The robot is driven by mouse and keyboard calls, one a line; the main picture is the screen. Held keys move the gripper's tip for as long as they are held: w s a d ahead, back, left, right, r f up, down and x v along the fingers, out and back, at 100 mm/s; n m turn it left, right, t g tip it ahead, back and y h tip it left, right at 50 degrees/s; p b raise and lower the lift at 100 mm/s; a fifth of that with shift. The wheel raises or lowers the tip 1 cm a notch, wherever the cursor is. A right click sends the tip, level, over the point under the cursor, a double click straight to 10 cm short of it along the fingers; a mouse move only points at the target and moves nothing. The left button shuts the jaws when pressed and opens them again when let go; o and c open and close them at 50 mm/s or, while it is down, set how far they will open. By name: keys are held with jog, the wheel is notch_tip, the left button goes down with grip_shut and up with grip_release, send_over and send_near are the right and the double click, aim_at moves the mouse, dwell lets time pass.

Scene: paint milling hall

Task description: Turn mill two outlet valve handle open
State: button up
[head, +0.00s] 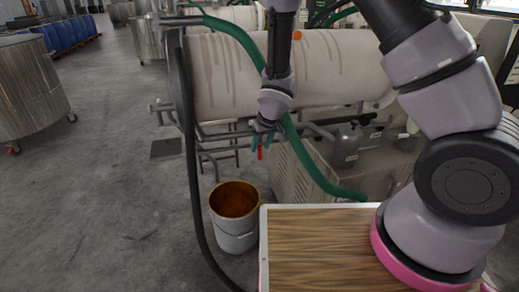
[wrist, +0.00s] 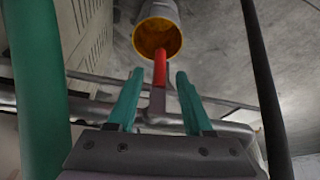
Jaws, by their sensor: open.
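The red valve handle (wrist: 160,68) shows in the wrist view between my two teal fingertips, on a grey outlet pipe (wrist: 157,101). It points up the picture toward the bucket. In the head view the red handle (head: 259,152) is a small strip just below my gripper (head: 262,140), under the big stained mill drum (head: 330,75). My gripper (wrist: 159,76) is open, with a finger on each side of the handle and visible gaps. I cannot tell whether the fingertips reach fully past it in depth. No mill number is readable.
A bucket (head: 235,240) with a rusty-brown inside stands on the floor below the pipes. A green hose (head: 310,160) and a black hose (head: 191,150) hang close to my gripper. A wood-topped surface (head: 320,245) is in front.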

jog(key=shift+x, duration=1.25)
grip_shut()
dwell(0.5)
